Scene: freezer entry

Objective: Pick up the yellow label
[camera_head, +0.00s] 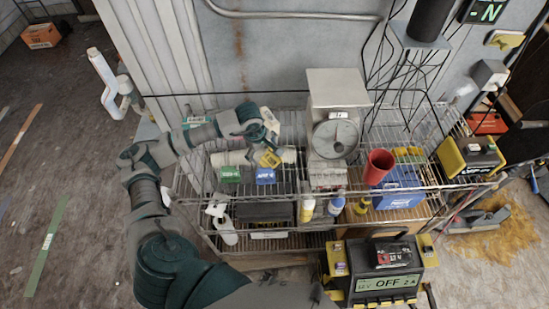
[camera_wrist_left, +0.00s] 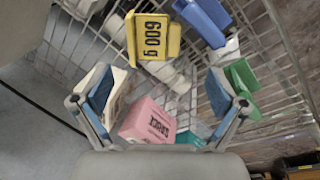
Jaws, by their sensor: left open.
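The yellow label (camera_head: 270,159) shows just below my left gripper on the wire shelf in the head view. In the left wrist view the yellow label (camera_wrist_left: 153,38) reads "600 g" and lies beyond my fingertips, near the top centre. My left gripper (camera_head: 262,130) is open; in the left wrist view its two fingers (camera_wrist_left: 158,90) are spread apart with nothing clamped between them. The label looks apart from the fingers. The gripper hides part of the shelf behind it in the head view. My right gripper is not in view.
A green label (camera_head: 229,174) and a blue label (camera_head: 265,176) sit close by on the shelf. A pink box (camera_wrist_left: 148,122) shows low between my fingers. A scale (camera_head: 335,138), a red cup (camera_head: 378,166) and a blue box (camera_head: 400,187) stand to the right.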

